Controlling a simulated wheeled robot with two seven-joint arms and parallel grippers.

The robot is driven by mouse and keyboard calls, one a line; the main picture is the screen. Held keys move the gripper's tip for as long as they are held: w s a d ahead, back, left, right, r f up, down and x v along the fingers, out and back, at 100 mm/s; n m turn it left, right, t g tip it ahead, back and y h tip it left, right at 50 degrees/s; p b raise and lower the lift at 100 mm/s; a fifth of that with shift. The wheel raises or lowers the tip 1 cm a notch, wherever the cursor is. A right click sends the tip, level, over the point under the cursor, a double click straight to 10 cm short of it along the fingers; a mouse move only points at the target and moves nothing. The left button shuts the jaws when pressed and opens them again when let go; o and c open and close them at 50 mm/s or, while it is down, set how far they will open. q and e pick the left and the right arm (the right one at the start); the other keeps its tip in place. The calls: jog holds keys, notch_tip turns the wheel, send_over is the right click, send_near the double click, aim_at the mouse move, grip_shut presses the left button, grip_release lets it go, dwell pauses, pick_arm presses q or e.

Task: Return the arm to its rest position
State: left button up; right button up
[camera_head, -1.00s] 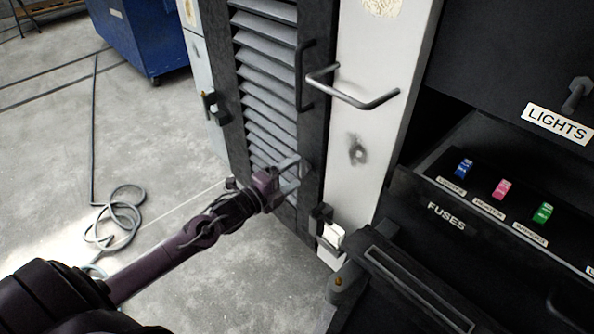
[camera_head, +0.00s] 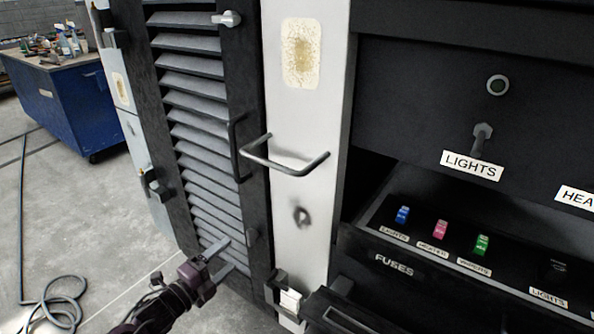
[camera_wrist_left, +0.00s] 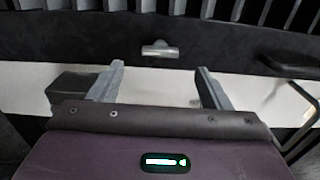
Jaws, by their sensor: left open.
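My left gripper (camera_head: 222,258) is at the lower left in the head view, in front of the lower slats of the louvred door (camera_head: 193,130). Its two grey fingers are apart with nothing between them. In the left wrist view the fingers (camera_wrist_left: 160,88) also stand apart. A small light-grey latch handle (camera_wrist_left: 160,50) shows beyond them there, with a pale strip below it. My left arm comes in from the bottom left, and only its wrist end shows in the head view. My right gripper is out of view.
A bent metal handle (camera_head: 285,165) juts from the white panel (camera_head: 303,115). An open fuse drawer (camera_head: 355,238) holds blue, pink and green fuses below the LIGHTS switch (camera_head: 481,138). A blue workbench (camera_head: 70,105) and a coiled hose (camera_head: 55,305) are at the left.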

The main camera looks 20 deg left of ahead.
pick_arm(q)
jog(key=s+a+f+n+g+y+p, duration=0.2)
jog(key=s+f+n, duration=0.2)
jog(key=f, duration=0.5)
jog(key=s+a+f+n+g+y+p, duration=0.1)
jog(key=s+a+f+n+g+y, duration=0.2)
jog(key=f, duration=0.5)
jog(key=s+a+f+n+g+y+p, duration=0.15)
jog(key=s+f+n, duration=0.25)
jog(key=f, duration=0.5)
jog(key=s+d+f+n+g+p, duration=0.1)
jog(key=s+d+f+n+g, duration=0.2)
jog(key=s, duration=0.7)
jog(key=s+d+f+n+g+p, duration=0.2)
jog(key=s+d+f+g, duration=0.1)
jog(key=s+d+f, duration=0.4)
jog(key=s+d+f+n+g+p, duration=0.1)
jog(key=s+d+f+n+g, duration=0.2)
jog(key=s, duration=1)
notch_tip(320, 180, down, 4)
jog(key=shift+s+d+r+n+h, duration=0.1)
jog(key=shift+s+d+n+h, duration=0.2)
jog(key=shift+d, duration=0.75)
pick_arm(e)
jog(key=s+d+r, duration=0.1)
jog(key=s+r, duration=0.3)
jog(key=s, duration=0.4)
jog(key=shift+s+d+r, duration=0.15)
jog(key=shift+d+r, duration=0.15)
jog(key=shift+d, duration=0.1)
